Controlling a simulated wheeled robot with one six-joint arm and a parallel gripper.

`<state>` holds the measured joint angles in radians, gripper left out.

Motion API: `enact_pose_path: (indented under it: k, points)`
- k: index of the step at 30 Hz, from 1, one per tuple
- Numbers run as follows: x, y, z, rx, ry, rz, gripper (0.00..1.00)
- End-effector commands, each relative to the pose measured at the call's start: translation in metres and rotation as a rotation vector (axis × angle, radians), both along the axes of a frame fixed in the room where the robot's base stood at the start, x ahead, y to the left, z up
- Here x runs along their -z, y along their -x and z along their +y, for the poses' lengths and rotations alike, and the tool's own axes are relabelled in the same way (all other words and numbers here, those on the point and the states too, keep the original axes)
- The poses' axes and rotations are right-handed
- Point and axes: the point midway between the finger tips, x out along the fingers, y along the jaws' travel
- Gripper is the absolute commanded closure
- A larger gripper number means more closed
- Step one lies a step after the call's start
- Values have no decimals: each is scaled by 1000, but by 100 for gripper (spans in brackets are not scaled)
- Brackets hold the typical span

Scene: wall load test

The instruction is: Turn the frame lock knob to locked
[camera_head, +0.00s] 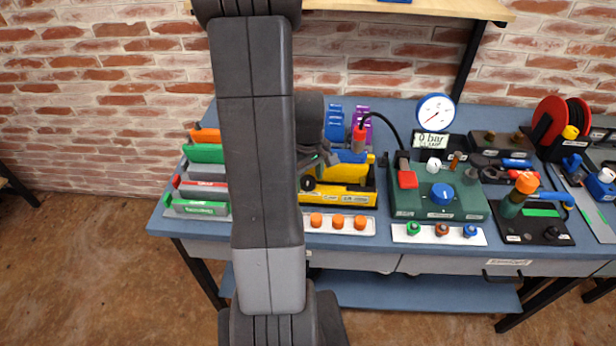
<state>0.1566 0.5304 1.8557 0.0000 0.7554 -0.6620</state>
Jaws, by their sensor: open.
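A yellow device (345,192) with a blue part on top sits in a black base on the bench. A small dark round knob (309,184) shows at its left end, right beside my arm. I cannot tell whether this is the frame lock knob, and no lock marking is readable. A green box (408,207) to its right carries a large blue knob (443,193), a white knob (434,165) and a red block. My gripper (327,157) is open above the left part of the yellow device. It is partly hidden by my arm, and no contact can be made out.
A white strip with orange caps (338,223) lies along the front edge. A gauge (435,112) and black hose stand behind the green box. An orange-topped bottle (518,196) is at right. Coloured blocks (205,153) fill the left end. A wooden shelf (430,8) hangs above.

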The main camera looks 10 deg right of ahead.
Motion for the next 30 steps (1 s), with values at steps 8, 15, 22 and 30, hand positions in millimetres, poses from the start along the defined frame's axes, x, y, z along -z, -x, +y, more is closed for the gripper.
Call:
enact_pose_path:
  k: [8, 15, 22, 30]
  points:
    - [1, 0, 0, 0, 0, 0, 45]
    - [1, 0, 0, 0, 0, 0, 85]
    - [1, 0, 0, 19, 0, 0, 85]
    - [1, 0, 0, 146, 0, 0, 85]
